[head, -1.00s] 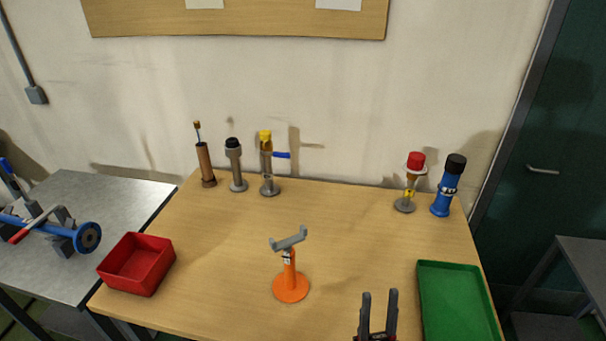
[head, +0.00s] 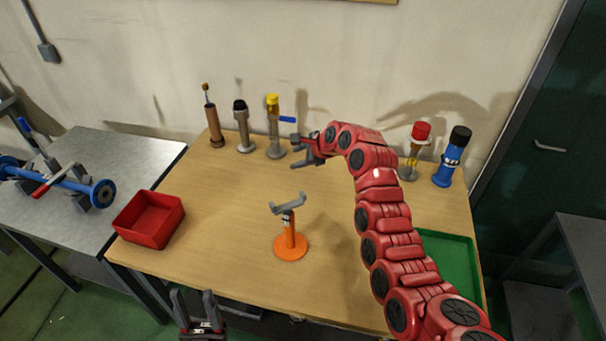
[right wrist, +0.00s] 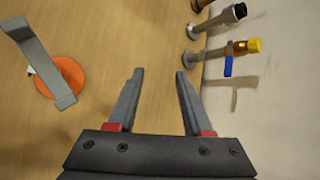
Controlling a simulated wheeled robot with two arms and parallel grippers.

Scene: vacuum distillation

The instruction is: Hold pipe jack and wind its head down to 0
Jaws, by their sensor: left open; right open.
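The pipe jack has an orange round base and post (head: 291,244) with a grey V-shaped head (head: 289,204). It stands upright near the middle of the table, and its base (right wrist: 66,78) also shows at the left of the right wrist view. My right gripper (head: 296,152) is open and empty, behind the jack and above the table; its parted fingers (right wrist: 159,73) show nothing between them. My left gripper (head: 193,293) is open and empty at the bottom of the head view, in front of the table's front edge, apart from the jack.
Several upright tools stand at the back, including one with a yellow top (head: 273,125) near my right gripper. A red-topped tool (head: 420,133) and a blue one (head: 450,160) stand back right. A red bin (head: 150,222) is left; a green tray (head: 457,250) lies partly behind my right arm.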

